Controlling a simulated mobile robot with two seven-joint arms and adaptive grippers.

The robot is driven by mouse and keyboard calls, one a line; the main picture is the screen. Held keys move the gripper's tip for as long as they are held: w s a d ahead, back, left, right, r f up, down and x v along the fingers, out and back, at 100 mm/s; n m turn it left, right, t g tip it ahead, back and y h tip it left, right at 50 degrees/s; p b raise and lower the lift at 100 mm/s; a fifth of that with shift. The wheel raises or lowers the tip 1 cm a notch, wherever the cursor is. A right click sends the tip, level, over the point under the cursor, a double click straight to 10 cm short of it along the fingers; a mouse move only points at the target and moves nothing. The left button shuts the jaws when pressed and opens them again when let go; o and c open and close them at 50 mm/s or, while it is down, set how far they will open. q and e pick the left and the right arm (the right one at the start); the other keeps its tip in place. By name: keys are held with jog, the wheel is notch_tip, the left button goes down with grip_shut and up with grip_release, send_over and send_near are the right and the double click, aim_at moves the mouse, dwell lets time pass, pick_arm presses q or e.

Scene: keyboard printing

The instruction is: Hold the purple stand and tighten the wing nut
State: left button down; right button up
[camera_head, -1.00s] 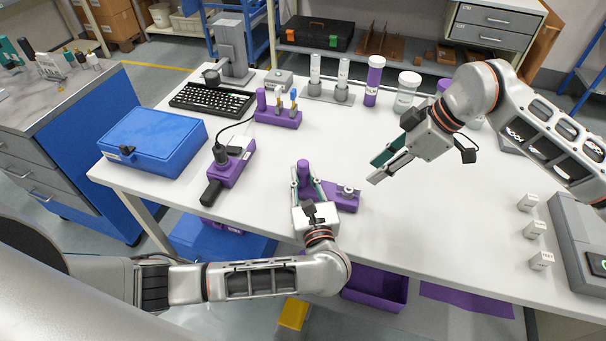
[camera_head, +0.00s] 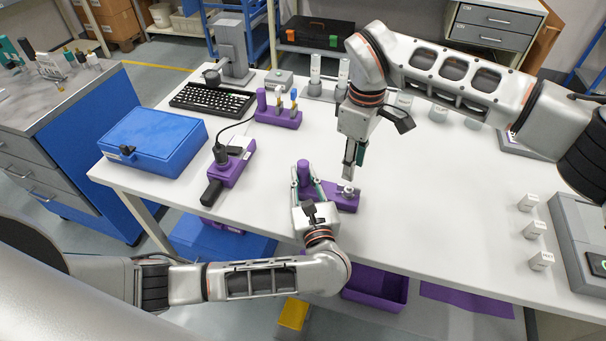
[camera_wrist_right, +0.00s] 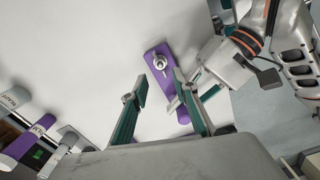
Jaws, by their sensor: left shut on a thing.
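The purple stand (camera_head: 345,203) lies near the front edge of the white table, with an upright purple post (camera_head: 304,170) at its left end. My left gripper (camera_head: 306,186) is shut on the post. The grey metal wing nut (camera_head: 348,190) sits on the right part of the stand; it also shows in the right wrist view (camera_wrist_right: 160,63). My right gripper (camera_head: 351,171) points down just above the wing nut. In the right wrist view its green-padded fingers (camera_wrist_right: 160,80) are apart with nothing between them, and the nut appears beyond the fingertips.
A purple holder with a black-handled tool (camera_head: 228,170) and a blue case (camera_head: 153,139) lie to the left. A keyboard (camera_head: 212,99) and a purple rack (camera_head: 278,117) stand behind. The table's right middle is clear, with small white blocks (camera_head: 535,229) further right.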

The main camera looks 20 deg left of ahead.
aim_at(350, 188)
jog(key=shift+f, duration=4.25)
grip_shut()
jog(key=c, duration=0.8)
grip_release()
jog(key=shift+d+f, duration=0.1)
jog(key=shift+f, duration=0.1)
grip_shut()
jog(key=shift+s, duration=0.1)
